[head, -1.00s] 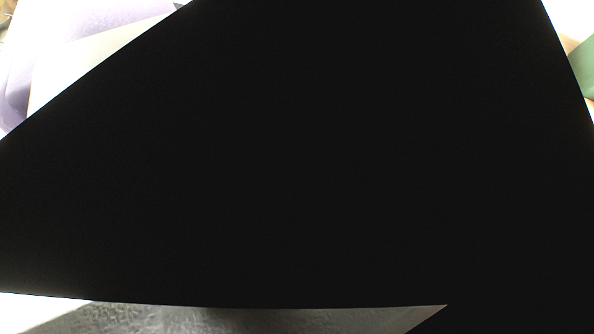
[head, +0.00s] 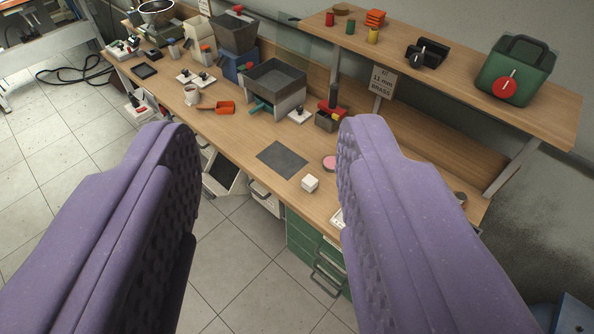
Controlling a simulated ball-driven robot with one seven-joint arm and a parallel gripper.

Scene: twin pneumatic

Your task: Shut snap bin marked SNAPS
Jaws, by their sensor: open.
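My gripper (head: 267,127) is open. Its two purple padded fingers reach in from the lower left and lower right, wide apart, with nothing between them; the bench lies well beyond. No marking SNAPS can be read in this view. Below the bench's front edge, a pale bin-like unit (head: 238,184) with a dark opening appears tilted outward, partly hidden by the left finger. Another pale opened unit (head: 140,108) holds small items further left. I cannot tell whether either is the snap bin.
A long wooden bench (head: 228,128) carries hopper machines (head: 234,36), a grey tray (head: 276,76), a dark mat (head: 282,159) and a white block (head: 310,183). A raised shelf (head: 455,65) runs behind. Green drawers (head: 303,240) stand below.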

